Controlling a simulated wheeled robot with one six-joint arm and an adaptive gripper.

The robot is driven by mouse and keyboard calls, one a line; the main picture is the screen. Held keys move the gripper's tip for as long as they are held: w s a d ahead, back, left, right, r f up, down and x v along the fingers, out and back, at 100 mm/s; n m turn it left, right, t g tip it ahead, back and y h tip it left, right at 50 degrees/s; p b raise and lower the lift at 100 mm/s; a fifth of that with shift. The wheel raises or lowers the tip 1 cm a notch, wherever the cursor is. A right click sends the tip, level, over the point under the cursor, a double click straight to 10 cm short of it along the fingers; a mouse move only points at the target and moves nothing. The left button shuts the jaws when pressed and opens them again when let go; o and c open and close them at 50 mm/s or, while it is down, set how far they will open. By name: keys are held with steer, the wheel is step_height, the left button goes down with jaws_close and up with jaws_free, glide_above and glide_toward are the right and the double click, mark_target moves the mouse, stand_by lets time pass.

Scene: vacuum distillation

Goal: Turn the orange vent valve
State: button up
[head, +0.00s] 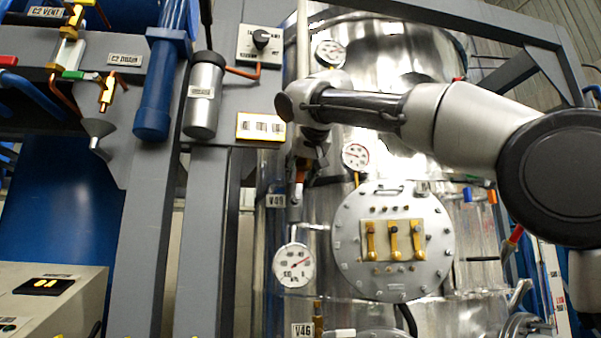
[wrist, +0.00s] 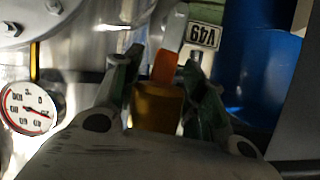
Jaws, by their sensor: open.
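The orange vent valve handle (wrist: 165,67) shows in the wrist view, upright between the two fingers of my gripper (wrist: 162,75). A brown-yellow block (wrist: 158,108) lies just below it in the picture, also between the fingers. The fingers stand apart on either side; I cannot tell whether either touches the handle. In the head view the orange handle (head: 302,172) is a small patch under my wrist, beside the steel vessel and above the V49 label (head: 276,200). My gripper (head: 300,180) is mostly hidden there by my wrist and dark fittings.
The V49 label (wrist: 203,35) is right of the handle in the wrist view. A pressure gauge (wrist: 28,107) is at the left. In the head view, a gauge (head: 355,156) and a round flanged hatch (head: 345,245) are right of the valve; another gauge (head: 294,265) is below.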

steer(key=v, duration=1.2)
stand_by(0.3)
steer(key=d+f+g+h, duration=0.4)
steer(key=d+f, duration=1.9)
steer(key=s+d+f+g, duration=0.1)
steer(key=s+d+f, duration=0.4)
steer(key=f, duration=0.5)
steer(key=s+d+f+m+g, duration=0.1)
steer(key=s+d+f+g, duration=0.1)
steer(key=s+d+f, duration=0.3)
steer(key=s+d+f+m+g, duration=0.1)
steer(key=s+d+f, duration=0.4)
steer(key=s+f, duration=0.4)
step_height(320, 180, down, 7)
steer(key=shift+s+d+r+g, duration=0.1)
steer(key=shift+s+d+g, duration=0.2)
steer(key=shift+s+d, duration=0.1)
